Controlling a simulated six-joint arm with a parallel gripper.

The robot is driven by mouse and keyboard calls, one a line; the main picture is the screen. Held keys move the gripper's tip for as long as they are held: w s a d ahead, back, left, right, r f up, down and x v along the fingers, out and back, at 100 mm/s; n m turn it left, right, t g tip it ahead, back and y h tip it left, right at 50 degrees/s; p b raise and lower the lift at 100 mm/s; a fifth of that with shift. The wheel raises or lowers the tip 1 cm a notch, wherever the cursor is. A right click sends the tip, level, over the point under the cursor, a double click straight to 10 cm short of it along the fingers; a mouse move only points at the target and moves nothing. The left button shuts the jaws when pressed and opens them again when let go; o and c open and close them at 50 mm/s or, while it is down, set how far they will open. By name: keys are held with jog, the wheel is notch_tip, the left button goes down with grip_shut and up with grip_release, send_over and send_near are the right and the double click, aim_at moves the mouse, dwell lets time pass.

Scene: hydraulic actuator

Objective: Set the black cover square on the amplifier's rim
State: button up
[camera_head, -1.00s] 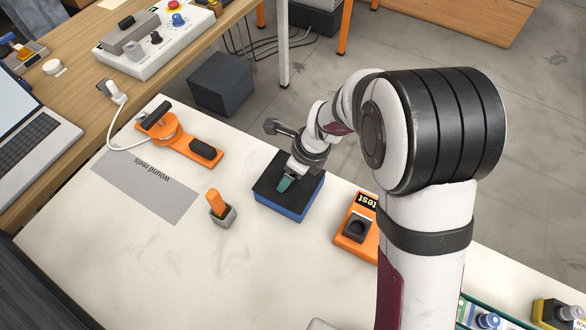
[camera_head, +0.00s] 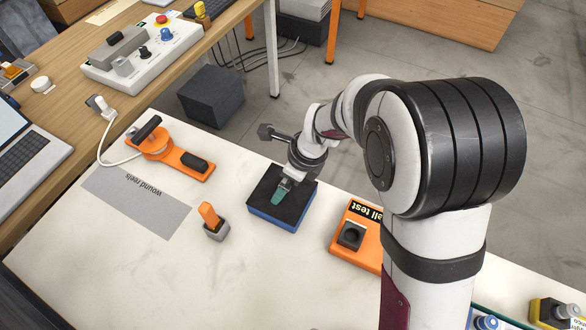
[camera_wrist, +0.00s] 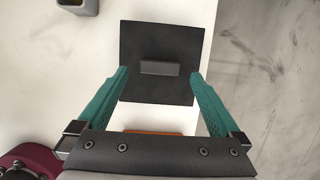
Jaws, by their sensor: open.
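The black cover (camera_head: 300,202) lies on top of the blue amplifier box (camera_head: 270,220), whose blue wall shows in a thin strip below the cover's front edge. In the wrist view the cover (camera_wrist: 140,40) is a dark square plate with a raised bar handle (camera_wrist: 160,68) in its middle. My gripper (camera_head: 279,196) is over the cover. Its teal fingers are open in the wrist view (camera_wrist: 160,74), one on each side of the handle with gaps between. The amplifier's rim is hidden under the cover, so I cannot tell whether every edge is flush.
A grey holder with an orange piece (camera_head: 214,222) stands left of the amplifier. An orange test stand (camera_head: 357,240) is to the right. An orange fixture (camera_head: 170,155) and a grey "wound reels" mat (camera_head: 138,200) lie at the left. The front table middle is clear.

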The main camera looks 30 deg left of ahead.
jog(key=s+d+r+n, duration=0.2)
jog(key=d+r, duration=0.7)
jog(key=r, duration=0.2)
jog(key=s+d+r+n+h, duration=0.1)
jog(key=s+d+r+n, duration=0.1)
jog(key=s+d+n, duration=0.8)
jog(key=s+d, duration=0.5)
jog(key=d, duration=0.1)
jog(key=shift+h, duration=0.3)
jog(key=shift+d+r, duration=0.1)
dwell(0.5)
